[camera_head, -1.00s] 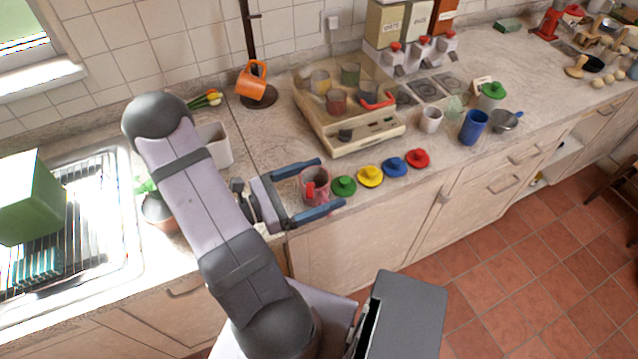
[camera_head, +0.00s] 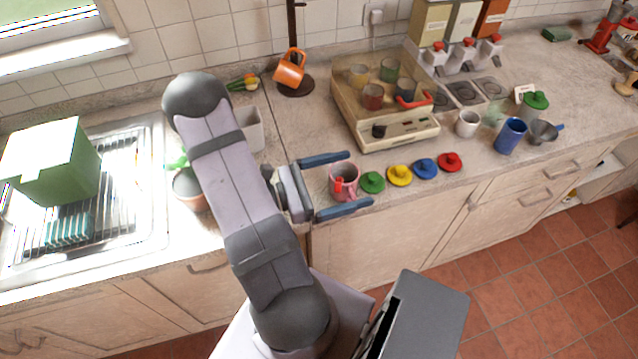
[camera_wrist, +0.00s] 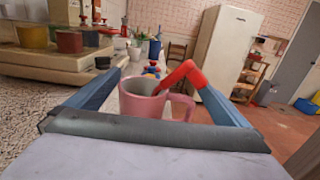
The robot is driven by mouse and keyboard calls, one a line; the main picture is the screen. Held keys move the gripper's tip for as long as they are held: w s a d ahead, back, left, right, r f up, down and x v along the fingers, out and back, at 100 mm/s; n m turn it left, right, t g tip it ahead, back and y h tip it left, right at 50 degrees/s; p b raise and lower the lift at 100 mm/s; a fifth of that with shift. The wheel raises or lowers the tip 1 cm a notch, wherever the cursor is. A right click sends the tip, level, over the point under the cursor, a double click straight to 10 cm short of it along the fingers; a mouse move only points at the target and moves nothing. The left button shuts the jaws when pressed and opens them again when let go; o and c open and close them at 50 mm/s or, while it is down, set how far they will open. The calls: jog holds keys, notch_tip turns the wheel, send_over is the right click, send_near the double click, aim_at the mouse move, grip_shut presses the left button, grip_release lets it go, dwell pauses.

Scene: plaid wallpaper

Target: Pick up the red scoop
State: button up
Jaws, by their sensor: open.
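The red scoop (camera_head: 339,184) stands in a pink mug (camera_head: 350,190) at the counter's front edge; only its red handle shows, and its bowl is hidden inside the mug. In the wrist view the scoop's bent red handle (camera_wrist: 185,73) rises over the pink mug's (camera_wrist: 140,103) rim and leans right. My gripper (camera_head: 360,179) is open, its two blue fingers on either side of the mug. In the wrist view my gripper (camera_wrist: 160,82) has nothing clamped between its fingers. Whether a finger touches the mug, I cannot tell.
Green (camera_head: 373,182), yellow (camera_head: 400,176), blue (camera_head: 425,169) and red (camera_head: 450,162) lids line the front edge right of the mug. A beige appliance (camera_head: 400,136) stands behind them. A potted plant (camera_head: 190,190) and sink (camera_head: 150,215) lie left.

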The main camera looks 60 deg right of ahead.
jog(key=b+v, duration=0.3)
jog(key=v, duration=0.8)
jog(key=shift+w+a, duration=0.2)
jog(key=shift+w, duration=0.05)
jog(key=c, duration=1.7)
jog(key=shift+a, duration=0.1)
